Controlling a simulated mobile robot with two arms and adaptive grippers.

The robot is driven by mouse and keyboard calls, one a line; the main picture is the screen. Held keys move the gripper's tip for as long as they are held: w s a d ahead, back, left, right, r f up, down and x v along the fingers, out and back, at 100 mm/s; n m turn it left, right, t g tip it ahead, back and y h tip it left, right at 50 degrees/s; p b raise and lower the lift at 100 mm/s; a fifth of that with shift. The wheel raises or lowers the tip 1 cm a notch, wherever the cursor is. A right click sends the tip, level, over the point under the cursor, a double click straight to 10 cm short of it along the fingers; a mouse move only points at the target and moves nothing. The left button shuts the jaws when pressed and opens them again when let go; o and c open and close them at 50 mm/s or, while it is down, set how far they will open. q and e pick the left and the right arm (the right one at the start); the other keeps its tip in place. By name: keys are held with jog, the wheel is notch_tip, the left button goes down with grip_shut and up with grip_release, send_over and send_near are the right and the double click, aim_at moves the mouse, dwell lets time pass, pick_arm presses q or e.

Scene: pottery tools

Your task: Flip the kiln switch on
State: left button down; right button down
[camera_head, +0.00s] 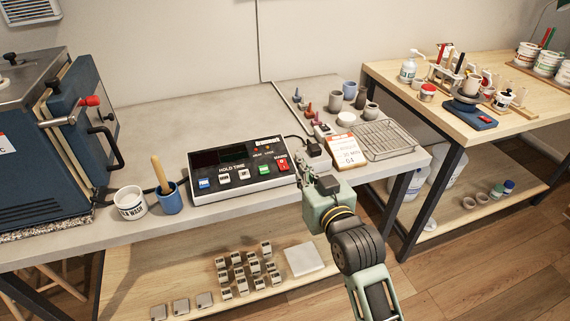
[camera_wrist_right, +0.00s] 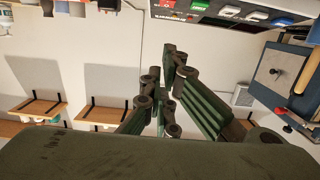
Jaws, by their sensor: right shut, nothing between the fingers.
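The kiln controller (camera_head: 240,165) is a black and white box with a sloped panel on the grey table. Its front row has a blue button (camera_head: 204,183), white buttons, a green button (camera_head: 265,169) and a red switch (camera_head: 283,164) at the right end. I cannot tell the red switch's position. My right gripper (camera_head: 302,163) is shut and empty, just right of the controller's right end and apart from the red switch. In the right wrist view my shut fingers (camera_wrist_right: 170,52) point up toward the controller (camera_wrist_right: 245,13), which appears upside down. My left gripper is not in view.
The blue kiln (camera_head: 40,140) stands at the left. A white tub (camera_head: 130,203) and a blue cup (camera_head: 168,198) with a wooden handle stand left of the controller. A tag card (camera_head: 346,152) and a wire rack (camera_head: 385,139) lie to the right. The table behind the controller is clear.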

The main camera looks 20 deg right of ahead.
jog(key=shift+d, duration=0.1)
jog(key=shift+w, duration=0.1)
jog(key=p, duration=0.2)
send_over(283, 164)
jog(key=s, duration=0.4)
notch_tip(283, 164, down, 4)
jog(key=shift+w+d+f, duration=0.15)
jog(key=shift+d+f, duration=0.1)
jog(key=shift+f, duration=0.45)
